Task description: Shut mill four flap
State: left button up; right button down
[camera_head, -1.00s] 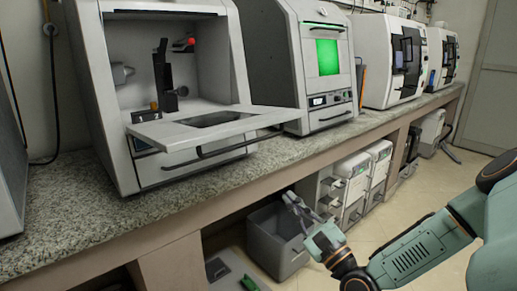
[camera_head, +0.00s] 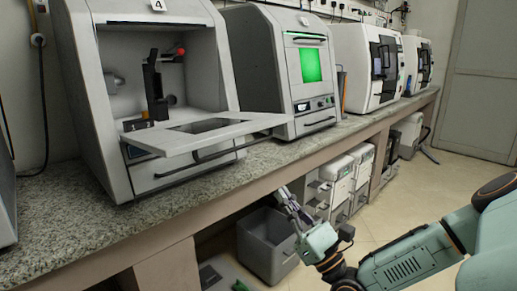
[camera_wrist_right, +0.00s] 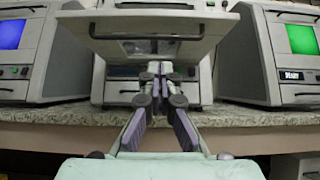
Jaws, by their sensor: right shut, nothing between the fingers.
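Mill four (camera_head: 80,100), a grey cabinet marked "4", stands on the bench at the left of the head view. Its flap (camera_head: 170,138) is open and juts out nearly level over the bench edge, with a dark window and a bar handle. The flap also shows in the right wrist view (camera_wrist_right: 190,47), across the top middle. My right gripper (camera_head: 283,193) is shut and empty, low in front of the bench and right of the flap. In the wrist view its fingertips (camera_wrist_right: 160,68) overlap the flap's lower part; I cannot tell any contact. My left gripper is out of view.
A closed mill with a green screen (camera_head: 308,65) stands right of mill four. White machines (camera_head: 358,65) stand farther along the granite bench (camera_head: 50,225). A grey bin (camera_head: 270,243) and drawer units (camera_head: 340,175) are under the bench. The floor to the right is clear.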

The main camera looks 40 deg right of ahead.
jog(key=s+r+b+x, duration=0.1)
jog(key=r+x, duration=0.1)
jog(key=x, duration=1)
jog(key=shift+r, duration=0.25)
jog(key=shift+s+a, duration=0.1)
